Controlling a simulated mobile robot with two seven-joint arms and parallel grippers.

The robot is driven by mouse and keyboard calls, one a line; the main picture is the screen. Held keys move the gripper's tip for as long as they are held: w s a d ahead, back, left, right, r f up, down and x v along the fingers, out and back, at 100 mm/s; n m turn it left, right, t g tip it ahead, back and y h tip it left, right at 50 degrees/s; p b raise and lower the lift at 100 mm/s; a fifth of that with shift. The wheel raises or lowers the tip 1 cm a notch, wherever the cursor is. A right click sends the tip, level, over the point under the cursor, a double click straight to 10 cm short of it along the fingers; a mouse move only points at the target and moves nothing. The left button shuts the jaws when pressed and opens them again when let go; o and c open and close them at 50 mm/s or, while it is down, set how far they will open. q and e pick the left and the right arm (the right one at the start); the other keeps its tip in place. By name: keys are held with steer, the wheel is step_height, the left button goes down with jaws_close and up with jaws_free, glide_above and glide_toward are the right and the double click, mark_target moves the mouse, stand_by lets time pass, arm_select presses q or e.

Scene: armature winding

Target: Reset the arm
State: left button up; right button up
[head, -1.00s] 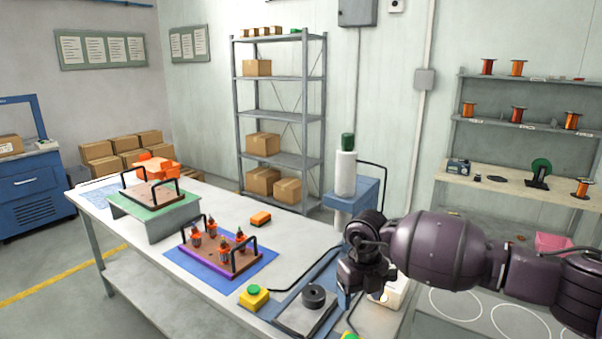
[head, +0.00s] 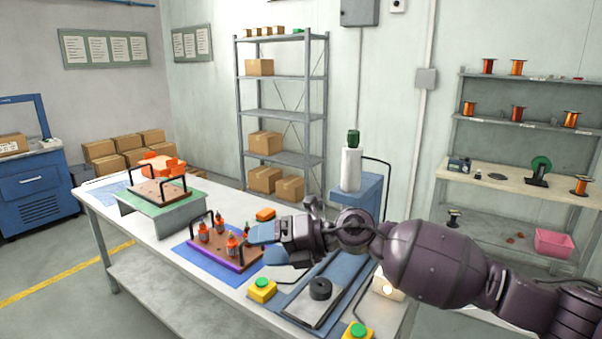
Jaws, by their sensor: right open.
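My right arm reaches in from the right, and its gripper (head: 263,245) points left. Its blue-grey fingers are apart and appear empty. They lie, in the picture, at the right edge of a brown tray (head: 213,256) with a purple front edge and black handles. Several orange-and-dark armature parts (head: 219,222) stand upright in this tray. The fingers hide part of the tray's right side; I cannot tell whether they touch it. My left gripper is not in view.
The white table (head: 150,240) also holds a second handled tray (head: 157,194) on a green stand, an orange block (head: 265,214), a yellow box with a green button (head: 262,290) and a black round piece on a plate (head: 320,289).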

steer(key=w+d+m+t+y, duration=0.15)
steer(key=d+m+t, duration=0.55)
steer(key=m+t, duration=0.7)
steer(key=s+d+f+m+t+h, duration=0.2)
steer(key=s+d+f+m+h, duration=0.1)
steer(key=d+f+m+h, duration=1.05)
steer(key=s+d+f+m+g+h, duration=0.1)
steer(key=s+d+f+m+g, duration=0.1)
steer(key=s+d+f+m, duration=0.2)
steer(key=s+d+f+m+g+h, duration=0.1)
steer(key=s+d+f, duration=0.4)
steer(key=s+f, duration=0.6)
steer(key=s+d+f+m+g+h, duration=0.1)
steer(key=s+d+f+m, duration=0.3)
steer(key=s, duration=0.7)
step_height(320, 180, down, 4)
steer(key=m+g, duration=0.1)
steer(key=m, duration=0.1)
steer(key=shift+d+r+m+g, duration=0.15)
steer(key=shift+r+m+g, duration=0.1)
steer(key=shift+m+g, duration=0.15)
